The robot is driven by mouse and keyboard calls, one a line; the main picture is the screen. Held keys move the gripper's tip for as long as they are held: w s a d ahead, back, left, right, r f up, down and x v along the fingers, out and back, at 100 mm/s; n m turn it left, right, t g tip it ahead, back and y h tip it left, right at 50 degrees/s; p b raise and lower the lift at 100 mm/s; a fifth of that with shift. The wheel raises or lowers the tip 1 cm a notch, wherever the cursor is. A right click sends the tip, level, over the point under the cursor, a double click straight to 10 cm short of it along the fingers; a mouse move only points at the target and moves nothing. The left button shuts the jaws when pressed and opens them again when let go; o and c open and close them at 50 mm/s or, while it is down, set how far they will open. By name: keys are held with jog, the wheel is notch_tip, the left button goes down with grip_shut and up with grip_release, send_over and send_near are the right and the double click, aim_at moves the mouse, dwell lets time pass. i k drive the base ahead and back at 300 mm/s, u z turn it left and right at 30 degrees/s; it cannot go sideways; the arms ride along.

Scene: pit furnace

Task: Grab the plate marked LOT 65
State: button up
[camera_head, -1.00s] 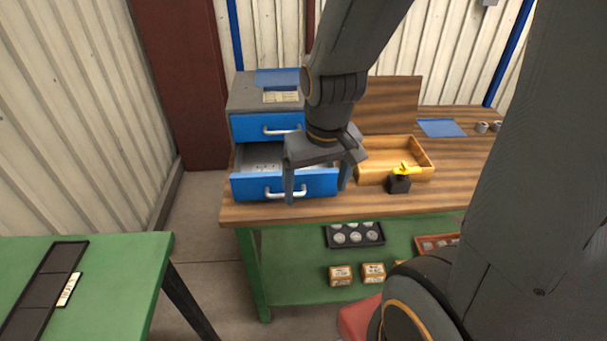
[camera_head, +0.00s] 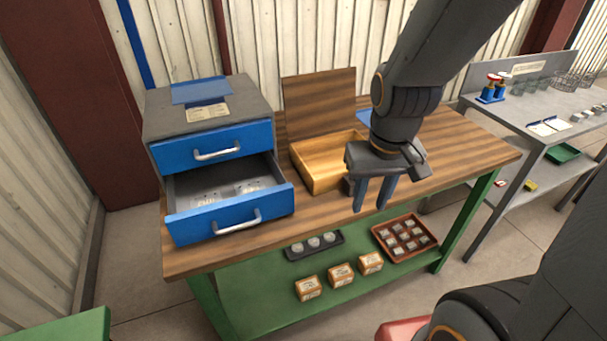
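No plate with a readable LOT 65 mark shows. The blue cabinet's lower drawer (camera_head: 190,227) stands open, with small pale marked pieces (camera_head: 246,187) lying flat inside. Their lettering is too small to read. My gripper (camera_head: 371,200) points down above the front part of the wooden bench, right of the drawer and in front of the wooden box. Its two blue-grey fingers are apart, with nothing seen between them.
The open-lidded wooden box (camera_head: 318,172) stands on the bench (camera_head: 460,150). The upper drawer (camera_head: 208,147) is shut. The lower shelf (camera_head: 262,300) holds small cartons (camera_head: 341,276), a dark tray (camera_head: 301,252) and a reddish tray (camera_head: 417,252). A grey table (camera_head: 545,131) stands right.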

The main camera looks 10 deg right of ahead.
aim_at(243, 188)
jog(key=z, duration=0.85)
jog(key=k, duration=0.75)
jog(key=u, duration=0.8)
jog(key=i, duration=0.5)
jog(key=u, duration=0.05)
